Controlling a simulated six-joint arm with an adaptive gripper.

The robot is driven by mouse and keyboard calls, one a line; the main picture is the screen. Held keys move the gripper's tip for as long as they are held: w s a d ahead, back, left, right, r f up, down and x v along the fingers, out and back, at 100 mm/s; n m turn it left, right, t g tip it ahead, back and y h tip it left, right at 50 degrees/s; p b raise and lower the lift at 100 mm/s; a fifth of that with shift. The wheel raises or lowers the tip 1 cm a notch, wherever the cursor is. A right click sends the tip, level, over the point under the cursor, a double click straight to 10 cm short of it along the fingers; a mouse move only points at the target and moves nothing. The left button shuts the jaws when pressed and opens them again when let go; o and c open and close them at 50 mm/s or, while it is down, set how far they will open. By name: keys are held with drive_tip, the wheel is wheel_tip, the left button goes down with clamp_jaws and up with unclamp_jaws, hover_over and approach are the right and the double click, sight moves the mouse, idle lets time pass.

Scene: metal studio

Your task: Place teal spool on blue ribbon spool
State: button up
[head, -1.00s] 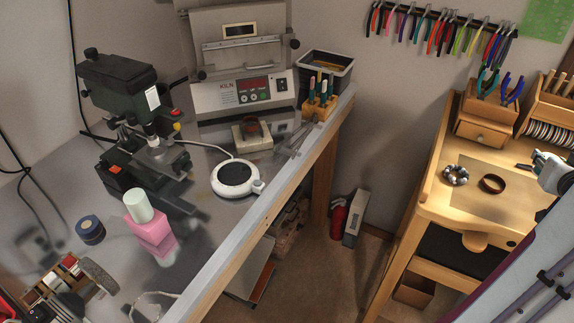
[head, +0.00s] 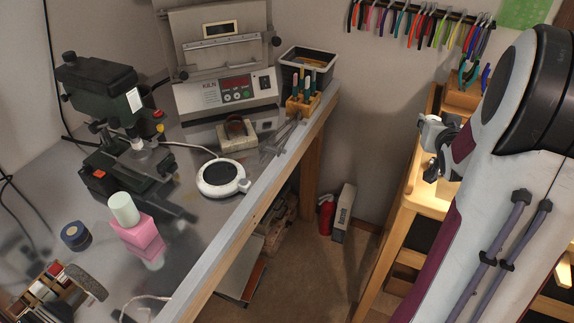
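A pale mint-green cylinder (head: 124,208), likely the teal spool, stands upright on a pink block (head: 138,236) on the metal bench at the left in the head view. My gripper (head: 434,150) is at the right, far from both, in front of the wooden bench. Its fingers are small and partly hidden by my arm, so I cannot tell whether they are open or hold anything.
A green-black drill press (head: 100,90) stands behind the spools. A white round hotplate (head: 221,178) and a kiln (head: 225,95) are further right on the metal bench (head: 185,250). A grey wheel tool (head: 86,282) is in front. A floor gap separates the benches.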

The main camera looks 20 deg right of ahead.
drive_tip(key=w+a+n+t+y, duration=0.1)
drive_tip(key=w+a+n+y, duration=0.3)
drive_tip(key=a, duration=1.3)
drive_tip(key=w+a+f+n+y, duration=0.1)
drive_tip(key=w+a+n+y, duration=0.35)
drive_tip(key=a, duration=1.25)
drive_tip(key=w+a+t+y, duration=0.15)
drive_tip(key=w+a, duration=0.55)
drive_tip(key=a, duration=1)
drive_tip(key=s+a+n+g+y, duration=0.2)
drive_tip(key=s+a+n+y, duration=0.1)
drive_tip(key=a, duration=1.6)
drive_tip(key=s+a+r+n+g+y, duration=0.1)
drive_tip(key=s+a+n+y, duration=0.3)
drive_tip(key=a, duration=1.6)
drive_tip(key=shift+s+a+g, duration=0.3)
drive_tip(key=shift+s+g, duration=0.2)
drive_tip(key=shift+g, duration=0.25)
hover_over(72, 231)
drive_tip(key=shift+f, duration=3.1)
drive_tip(key=shift+f, duration=1.9)
